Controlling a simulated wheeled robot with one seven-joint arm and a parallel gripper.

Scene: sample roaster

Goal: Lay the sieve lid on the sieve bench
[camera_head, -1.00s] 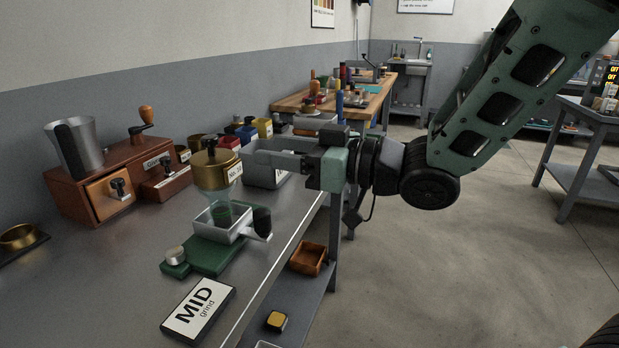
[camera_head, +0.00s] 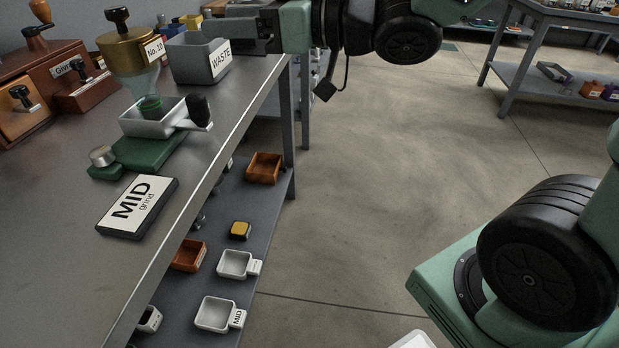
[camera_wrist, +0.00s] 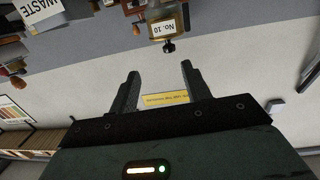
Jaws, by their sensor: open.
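The sieve lid (camera_head: 119,32) is brass with a black knob. It sits on the brass sieve (camera_head: 135,58) labelled "No. 10", at the upper left of the head view. In the wrist view the sieve (camera_wrist: 168,26) appears upside down at the top, its knob (camera_wrist: 169,47) pointing down the picture. My gripper (camera_head: 212,30) is right of the lid in the head view, apart from it. In the wrist view my gripper (camera_wrist: 160,68) has both fingers spread with nothing between them. The sieve bench (camera_head: 60,270) is grey metal.
A grey WASTE bin (camera_head: 192,62) stands right beside the sieve. A silver tray (camera_head: 150,120) on a green base sits below the sieve. A MID grind card (camera_head: 137,206) lies in front; the bench left of it is bare. A lower shelf (camera_head: 215,210) holds small trays.

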